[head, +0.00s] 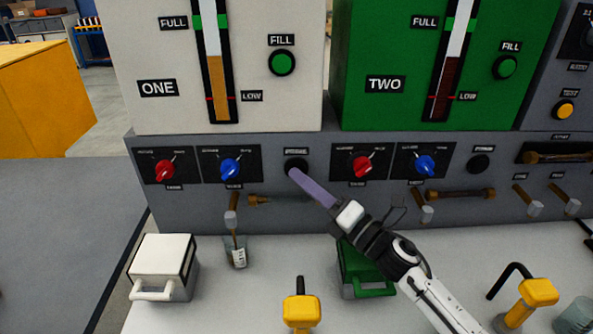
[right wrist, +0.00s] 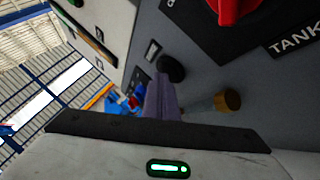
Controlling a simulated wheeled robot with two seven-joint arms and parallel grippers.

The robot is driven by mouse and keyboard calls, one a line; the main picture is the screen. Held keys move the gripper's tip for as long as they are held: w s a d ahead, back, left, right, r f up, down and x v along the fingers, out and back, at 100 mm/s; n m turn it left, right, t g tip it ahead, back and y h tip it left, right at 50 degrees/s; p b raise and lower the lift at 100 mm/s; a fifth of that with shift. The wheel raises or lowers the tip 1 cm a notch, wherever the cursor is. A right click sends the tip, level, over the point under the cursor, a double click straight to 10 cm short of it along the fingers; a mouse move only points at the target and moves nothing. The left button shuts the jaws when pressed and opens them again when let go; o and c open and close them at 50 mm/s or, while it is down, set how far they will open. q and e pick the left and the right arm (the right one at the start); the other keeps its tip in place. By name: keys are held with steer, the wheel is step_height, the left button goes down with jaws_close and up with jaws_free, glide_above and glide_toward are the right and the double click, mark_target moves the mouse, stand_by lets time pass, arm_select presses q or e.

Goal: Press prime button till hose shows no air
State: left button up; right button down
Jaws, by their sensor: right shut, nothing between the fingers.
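The black prime button (head: 295,163) sits on the grey panel under tank ONE, below a small label. My right gripper (head: 298,177) is shut and empty, its purple fingers pointing up-left at the button. The tips overlap the button's lower edge in the head view. In the right wrist view the fingers (right wrist: 160,98) end right by the dark round button (right wrist: 170,68); I cannot tell if they touch or press it. A short brown hose (head: 284,200) with a brass end lies just below, partly hidden by my gripper. Whether it holds air is too small to tell. My left gripper is not in view.
A red knob (head: 164,170) and a blue knob (head: 230,169) sit left of the button, another red knob (head: 362,165) right. A second black button (head: 478,163) and brown hose (head: 460,194) are under tank TWO. A glass cup (head: 236,257) stands below a tap.

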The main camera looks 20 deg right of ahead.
steer(key=shift+s, duration=0.15)
steer(key=shift+s+a, duration=0.2)
steer(key=shift+s, duration=0.45)
steer(key=shift+s+a+p, duration=0.15)
steer(key=shift+s+a, duration=0.1)
steer(key=shift+s, duration=0.55)
steer(key=shift+s+a+p, duration=0.2)
steer(key=shift+s, duration=0.6)
steer(key=shift+s+a+p, duration=0.15)
steer(key=shift+s+a, duration=0.1)
steer(key=shift+s, duration=0.55)
stand_by(1.3)
steer(key=s, duration=0.2)
steer(key=s+a, duration=0.1)
steer(key=shift+s+b, duration=0.35)
